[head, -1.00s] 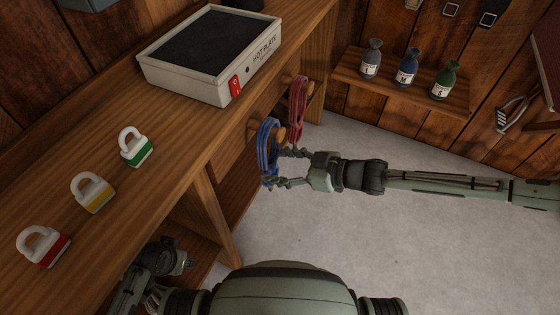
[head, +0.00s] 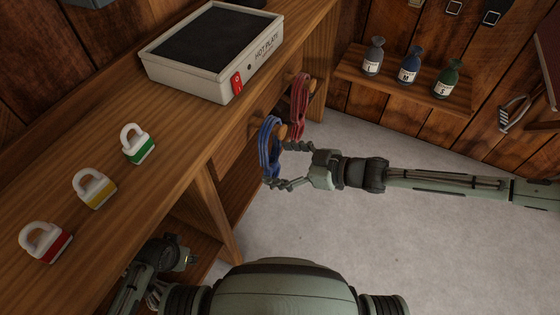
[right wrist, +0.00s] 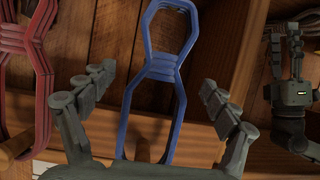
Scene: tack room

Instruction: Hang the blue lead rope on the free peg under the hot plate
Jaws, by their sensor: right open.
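The blue lead rope (head: 267,150) is a looped, bound hank. It hangs on a wooden peg (head: 281,131) on the bench front, below the hot plate (head: 208,50). My right gripper (head: 284,166) is open, with its fingers spread near the rope's lower part. In the right wrist view the blue rope (right wrist: 154,75) shows between the two fingers, with clear gaps on both sides. My left gripper (head: 182,258) is low at the bench's lower left, partly hidden. Its two fingers stand apart and empty in the right wrist view (right wrist: 284,45).
A red rope (head: 299,103) hangs on the neighbouring peg (head: 308,87). White padlocks with green (head: 138,146), yellow (head: 94,190) and red (head: 46,243) bands lie on the bench top. Several labelled bottles stand on a wall shelf (head: 396,80). The grey floor (head: 400,235) is clear.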

